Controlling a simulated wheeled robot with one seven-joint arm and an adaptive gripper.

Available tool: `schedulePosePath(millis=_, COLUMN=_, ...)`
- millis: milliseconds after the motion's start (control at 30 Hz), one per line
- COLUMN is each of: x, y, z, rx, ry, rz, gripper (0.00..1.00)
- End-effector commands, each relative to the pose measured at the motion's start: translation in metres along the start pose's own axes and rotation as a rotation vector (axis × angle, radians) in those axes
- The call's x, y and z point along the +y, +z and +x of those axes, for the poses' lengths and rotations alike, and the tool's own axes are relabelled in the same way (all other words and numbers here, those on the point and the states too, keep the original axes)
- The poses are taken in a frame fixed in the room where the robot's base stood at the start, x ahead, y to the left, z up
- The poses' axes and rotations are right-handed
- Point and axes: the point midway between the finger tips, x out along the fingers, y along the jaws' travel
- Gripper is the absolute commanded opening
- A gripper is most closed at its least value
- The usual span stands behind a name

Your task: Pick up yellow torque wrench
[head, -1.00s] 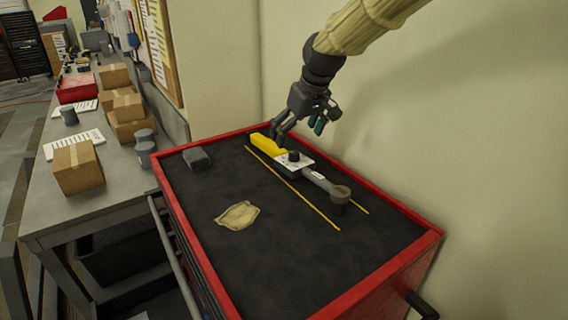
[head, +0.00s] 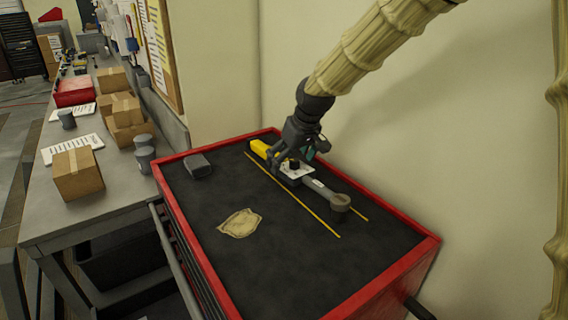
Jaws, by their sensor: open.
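The yellow torque wrench (head: 318,186) lies on the black top of the red tool cabinet, between two thin yellow lines. Its yellow handle points to the back left, and its grey shaft and round dark head lie toward the front right. A white plate with a dark knob is at its middle. My gripper (head: 280,168) is open, pointing down over the wrench where the yellow handle meets the white plate. It hides part of the handle. I cannot tell whether the fingers touch the wrench.
The cabinet's red rim (head: 385,285) surrounds the black top. A crumpled beige cloth (head: 239,223) and a dark grey block (head: 197,165) lie on it to the left. A workbench with cardboard boxes (head: 77,174) stands at left. The wall is close behind and at right.

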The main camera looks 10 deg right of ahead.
Motion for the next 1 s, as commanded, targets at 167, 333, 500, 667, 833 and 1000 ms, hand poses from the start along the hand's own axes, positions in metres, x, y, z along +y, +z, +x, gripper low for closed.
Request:
schedulePosePath(millis=167, x=-0.002, y=-0.005, z=0.019, rx=-0.005, ry=0.003, rz=-0.001, gripper=0.95)
schedulePosePath(millis=333, x=-0.005, y=-0.008, z=0.037, rx=-0.009, ry=0.005, rz=-0.002, gripper=0.95)
schedulePosePath(millis=500, x=-0.006, y=-0.009, z=0.042, rx=-0.008, ry=0.007, rz=-0.002, gripper=0.95)
schedulePosePath(millis=667, x=-0.005, y=-0.007, z=0.041, rx=-0.006, ry=0.006, rz=-0.001, gripper=0.95)
schedulePosePath(millis=833, x=-0.001, y=-0.004, z=0.038, rx=-0.003, ry=0.003, rz=0.000, gripper=0.69)
schedulePosePath(millis=1000, x=0.001, y=0.000, z=0.035, rx=0.000, ry=0.000, rz=0.001, gripper=0.38)
